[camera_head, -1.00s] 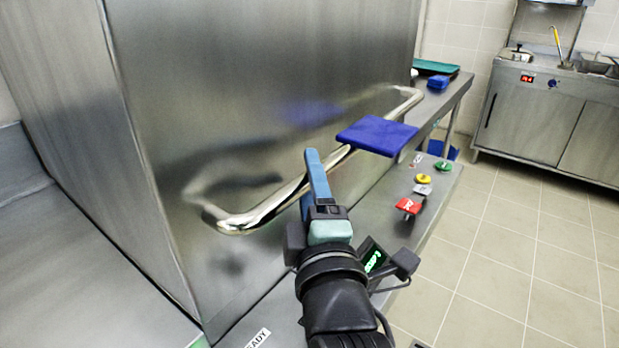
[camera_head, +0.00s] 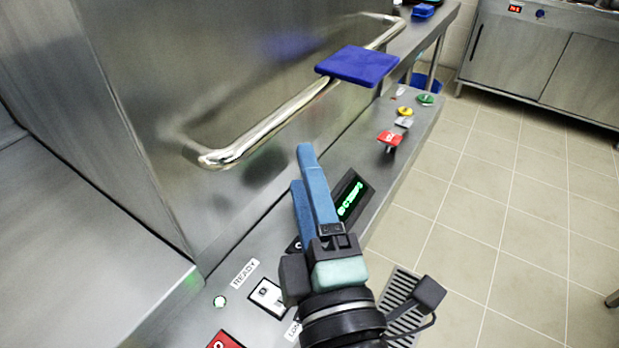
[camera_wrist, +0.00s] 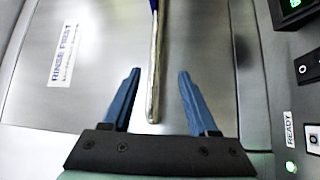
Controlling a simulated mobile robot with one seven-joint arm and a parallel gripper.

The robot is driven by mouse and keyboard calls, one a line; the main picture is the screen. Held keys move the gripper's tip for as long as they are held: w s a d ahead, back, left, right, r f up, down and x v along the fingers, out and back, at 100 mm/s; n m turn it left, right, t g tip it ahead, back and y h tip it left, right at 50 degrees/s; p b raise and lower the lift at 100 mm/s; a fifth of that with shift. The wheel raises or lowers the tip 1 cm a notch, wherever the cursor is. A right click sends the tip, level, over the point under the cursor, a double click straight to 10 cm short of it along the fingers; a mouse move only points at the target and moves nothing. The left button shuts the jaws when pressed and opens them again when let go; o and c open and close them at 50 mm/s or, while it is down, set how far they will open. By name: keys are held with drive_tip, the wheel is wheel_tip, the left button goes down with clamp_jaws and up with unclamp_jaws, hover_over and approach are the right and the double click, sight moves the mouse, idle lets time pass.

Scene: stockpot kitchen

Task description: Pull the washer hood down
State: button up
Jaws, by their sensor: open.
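The washer hood (camera_head: 150,90) is a large brushed-steel box on the left in the head view. Its polished bar handle (camera_head: 260,124) runs across the front face, with a blue pad (camera_head: 358,66) on it. My gripper (camera_head: 302,168), with two blue fingers, is below and in front of the bar in the head view, apart from it. In the wrist view the bar (camera_wrist: 155,70) runs lengthwise between the two spread fingers of my gripper (camera_wrist: 157,95), with a gap on each side. The gripper is open and holds nothing.
Below the hood is a control ledge with a green-lit display (camera_head: 352,197), a white switch (camera_head: 268,296) and red, yellow and green knobs (camera_head: 390,138). A RINSE FIRST label (camera_wrist: 62,52) is on the steel surface. Tiled floor (camera_head: 500,200) lies open to the right.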

drive_tip(key=shift+s+d+p, duration=0.2)
drive_tip(key=shift+s+p, duration=0.45)
drive_tip(key=shift+p, duration=0.1)
drive_tip(key=shift+f, duration=0.1)
wheel_tip(320, 180, up, 53)
drive_tip(key=s+a+m+t+h+p, duration=0.1)
drive_tip(key=m+t+p, duration=0.7)
drive_tip(key=m+p, duration=1)
drive_tip(key=s+h+p, duration=0.1)
drive_tip(key=h+p, duration=0.1)
drive_tip(key=p, duration=0.1)
drive_tip(key=shift+a, duration=0.4)
drive_tip(key=shift+s, duration=0.1)
